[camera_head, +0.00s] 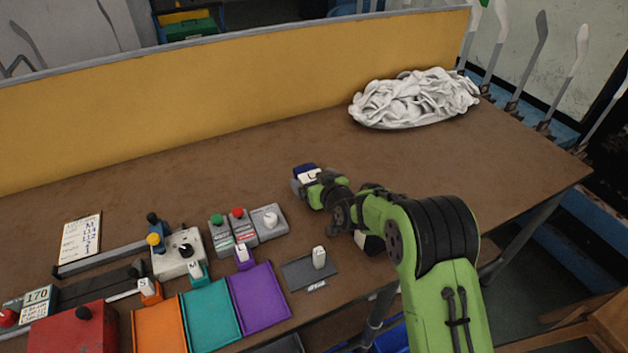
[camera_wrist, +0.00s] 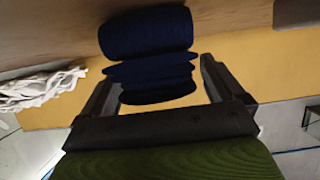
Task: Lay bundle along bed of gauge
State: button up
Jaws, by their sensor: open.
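A dark navy rolled bundle (camera_head: 304,169) is at the tip of my gripper (camera_head: 308,179), near the middle of the table. In the wrist view the bundle (camera_wrist: 148,50) lies between the two dark fingers of my gripper (camera_wrist: 159,72). The fingers are open around it; whether either touches it I cannot tell. The gauge appears to be the device at the left, with a long dark bed (camera_head: 100,287), a rail behind it and a "170" display (camera_head: 37,295) at its left end. My gripper is well to the right of it.
A white cloth heap (camera_head: 415,98) lies at the back right. Button boxes (camera_head: 238,228) and orange, teal and purple trays (camera_head: 258,297) stand at the front, with a red box (camera_head: 75,330) at left. A yellow panel (camera_head: 230,95) closes the back. The table's middle is mostly clear.

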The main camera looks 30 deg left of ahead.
jog(key=shift+r, duration=0.2)
jog(key=p+v, duration=0.1)
jog(key=v, duration=1.1)
